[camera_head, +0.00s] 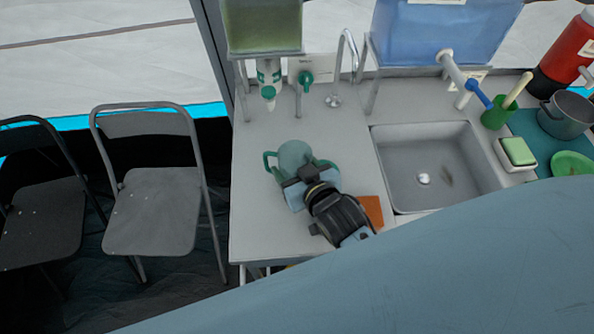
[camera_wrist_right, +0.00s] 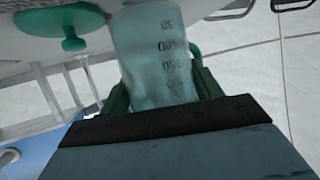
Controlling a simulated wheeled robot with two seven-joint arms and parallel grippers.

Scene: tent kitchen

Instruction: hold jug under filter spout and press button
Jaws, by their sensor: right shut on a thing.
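The jug (camera_head: 294,154) is translucent pale green, with green handle parts at its sides. It is over the counter, in front of the filter and apart from its spout. My right gripper (camera_head: 305,182) is shut on the near side of the jug. In the right wrist view the jug (camera_wrist_right: 160,60) shows dark measuring marks above the gripper (camera_wrist_right: 165,118). The filter tank (camera_head: 262,25) is olive green, with a white and green spout (camera_head: 268,88) below it. A green knob or button (camera_head: 305,79) sits on a pale panel to its right. My left gripper is out of view.
A sink (camera_head: 430,165) lies to the right of the jug. A blue water tank (camera_head: 430,35) stands behind it. An orange item (camera_head: 371,210) lies on the counter beside my right wrist. The counter (camera_head: 262,215) is bare left of the arm. Folding chairs (camera_head: 155,205) stand at left.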

